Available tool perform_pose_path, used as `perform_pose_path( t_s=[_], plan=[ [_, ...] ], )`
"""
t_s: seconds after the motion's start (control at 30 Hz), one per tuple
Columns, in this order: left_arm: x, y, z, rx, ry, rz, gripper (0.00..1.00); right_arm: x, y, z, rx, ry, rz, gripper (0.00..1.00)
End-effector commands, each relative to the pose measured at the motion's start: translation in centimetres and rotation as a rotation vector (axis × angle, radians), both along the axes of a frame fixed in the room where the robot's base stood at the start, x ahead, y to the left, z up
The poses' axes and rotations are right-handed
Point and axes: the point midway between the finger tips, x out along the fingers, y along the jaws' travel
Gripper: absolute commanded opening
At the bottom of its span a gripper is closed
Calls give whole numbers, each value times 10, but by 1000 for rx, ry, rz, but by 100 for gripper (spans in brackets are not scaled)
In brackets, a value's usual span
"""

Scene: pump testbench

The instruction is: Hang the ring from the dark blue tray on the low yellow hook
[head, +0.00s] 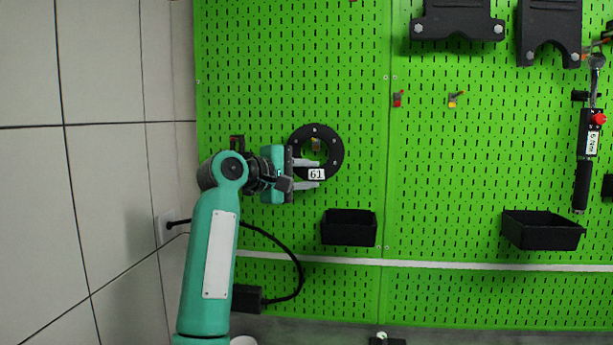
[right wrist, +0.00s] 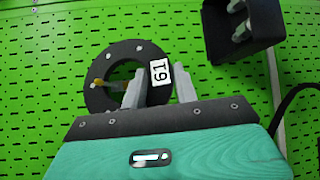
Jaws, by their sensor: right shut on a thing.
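The ring (head: 336,148) is a flat black disc with a round hole and a white label "61". My right gripper (head: 316,174) is shut on its lower rim beside the label and holds it before the green board. The right wrist view shows the ring (right wrist: 125,50) between the fingertips (right wrist: 158,86). A yellow hook (head: 316,144) shows through the hole, and its yellow tip shows near the ring's left rim in the right wrist view (right wrist: 97,83). I cannot tell whether the ring rests on it. My left gripper is out of view.
A dark tray (head: 348,240) is on the board below right of the ring, and another (head: 541,240) is farther right. A red hook (head: 397,100) and a higher yellow hook (head: 453,101) stand to the right. A tiled wall (head: 100,180) borders the left.

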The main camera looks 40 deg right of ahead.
Motion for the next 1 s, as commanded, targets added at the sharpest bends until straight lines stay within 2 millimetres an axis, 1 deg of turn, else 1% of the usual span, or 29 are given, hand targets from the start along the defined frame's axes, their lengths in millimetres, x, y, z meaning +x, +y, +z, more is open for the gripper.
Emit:
perform_pose_path(
  t_s=[0.43,0.47,0.5,0.57,0.6,0.87,1.0],
  plan=[
    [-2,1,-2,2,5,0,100,0,0,1,-2,-1,0,0],
    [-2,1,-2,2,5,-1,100,0,0,1,-2,-2,0,32],
    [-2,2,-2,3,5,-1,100,0,0,1,-2,-2,0,40],
    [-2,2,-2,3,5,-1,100,0,0,1,-1,-2,0,51],
    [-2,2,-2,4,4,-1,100,0,0,1,-1,-1,0,55],
    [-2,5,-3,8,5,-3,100,0,0,-1,1,1,0,55],
    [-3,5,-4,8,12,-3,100,1,10,0,1,0,3,55]
  ],
)
